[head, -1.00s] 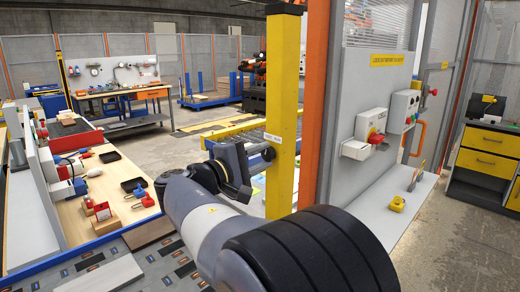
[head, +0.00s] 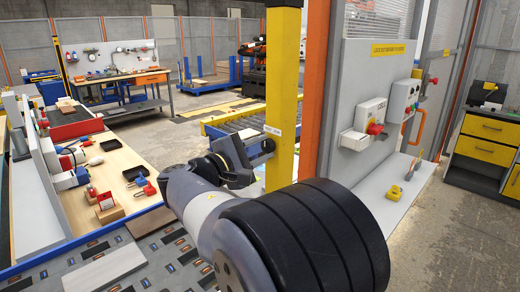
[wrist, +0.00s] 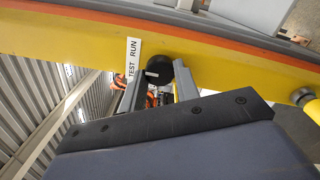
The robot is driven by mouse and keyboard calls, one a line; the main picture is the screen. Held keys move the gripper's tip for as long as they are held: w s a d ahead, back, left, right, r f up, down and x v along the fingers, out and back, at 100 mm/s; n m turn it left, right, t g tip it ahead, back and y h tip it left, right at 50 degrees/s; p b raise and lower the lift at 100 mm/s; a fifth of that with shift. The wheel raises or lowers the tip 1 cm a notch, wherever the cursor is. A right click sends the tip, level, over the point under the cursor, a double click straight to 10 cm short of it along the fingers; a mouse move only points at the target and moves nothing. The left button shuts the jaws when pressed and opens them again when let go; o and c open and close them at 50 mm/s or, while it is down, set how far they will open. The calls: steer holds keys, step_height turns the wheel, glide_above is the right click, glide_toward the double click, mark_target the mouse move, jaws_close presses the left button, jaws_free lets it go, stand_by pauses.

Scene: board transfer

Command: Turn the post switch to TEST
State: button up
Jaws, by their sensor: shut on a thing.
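The post switch is a round black knob (wrist: 158,66) on the side of a yellow post (wrist: 80,38). A white label reading TEST and RUN (wrist: 133,62) sits beside the knob. My gripper (wrist: 160,84) has one grey finger on each side of the knob and is shut on it. A small pale mark shows on the knob's near part; I cannot tell which word it points to. In the head view my gripper (head: 262,150) is at the yellow post (head: 284,90), just below the white label (head: 272,130). My wrist hides most of the knob there.
A wooden bench (head: 115,170) with tools is at left. Open floor (head: 190,140) lies behind.

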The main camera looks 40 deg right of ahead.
steer(key=o, duration=1)
steer(key=a, duration=0.7)
steer(key=s+a+b, duration=0.1)
steer(key=a, duration=0.2)
steer(key=shift+a+f, duration=0.2)
steer(key=shift+a, duration=0.2)
steer(key=shift+d, duration=0.15)
steer(key=d, duration=0.7)
steer(key=w+d+p, duration=0.1)
steer(key=d, duration=0.2)
steer(key=shift+d+r, duration=0.15)
steer(key=shift+d, duration=0.15)
steer(key=shift+a, duration=0.1)
